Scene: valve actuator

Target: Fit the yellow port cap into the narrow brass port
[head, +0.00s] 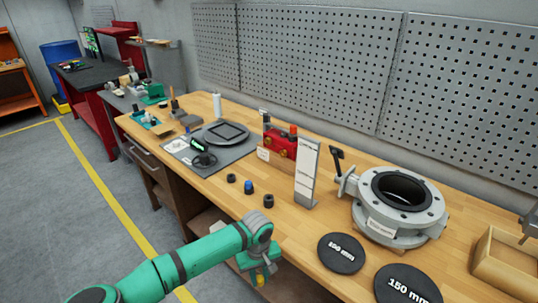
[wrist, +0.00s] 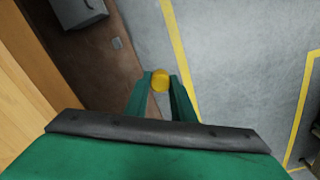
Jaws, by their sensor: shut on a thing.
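The yellow port cap (wrist: 160,80) is between the two green fingertips of my gripper (wrist: 161,84) in the wrist view, and the jaws are shut on it. In the head view the cap (head: 260,281) shows as a small yellow piece under my gripper (head: 258,272), which hangs past the bench's front edge, pointing down. The red valve actuator (head: 279,138) stands toward the back of the bench, well away from my gripper. Its brass ports (head: 283,152) face the front. They are too small here to tell which is the narrow one.
A tall white sign (head: 307,172) stands just right of the actuator. Black holders (head: 268,201), one with a blue piece (head: 249,186), sit in front. A grey flanged valve (head: 400,205) and black discs (head: 341,253) fill the right. A grey mat (head: 231,153) lies left.

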